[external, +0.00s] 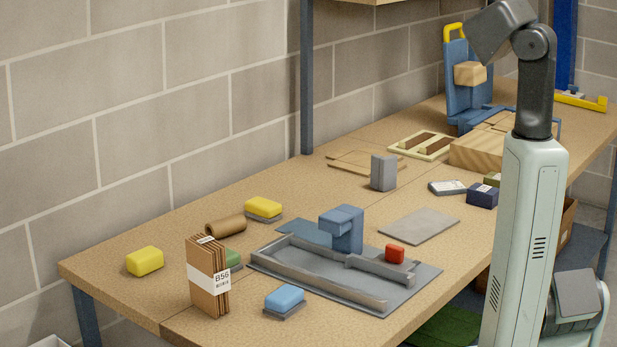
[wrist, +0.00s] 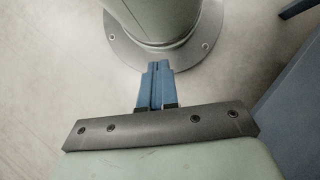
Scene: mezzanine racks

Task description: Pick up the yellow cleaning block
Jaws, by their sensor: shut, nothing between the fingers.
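Two yellow blocks show in the external view. One yellow block with a grey base (external: 262,207) lies on the table beside a brown cardboard roll. A plain yellow block (external: 145,261) lies near the table's left end. I cannot tell for sure which is the cleaning block; a blue block of the grey-based kind (external: 284,299) lies at the front edge. My gripper shows in the wrist view (wrist: 157,68), its blue fingers shut together and empty. It points down past my round base plate and the floor, away from the blocks. In the external view my gripper cannot be made out.
A bundle of cardboard (external: 208,277) stands upright at the front edge, partly hiding a green block (external: 233,258). A grey tray fixture (external: 320,272) with a blue upright part and a red block (external: 394,253) fills the middle. A rack post (external: 307,80) rises behind.

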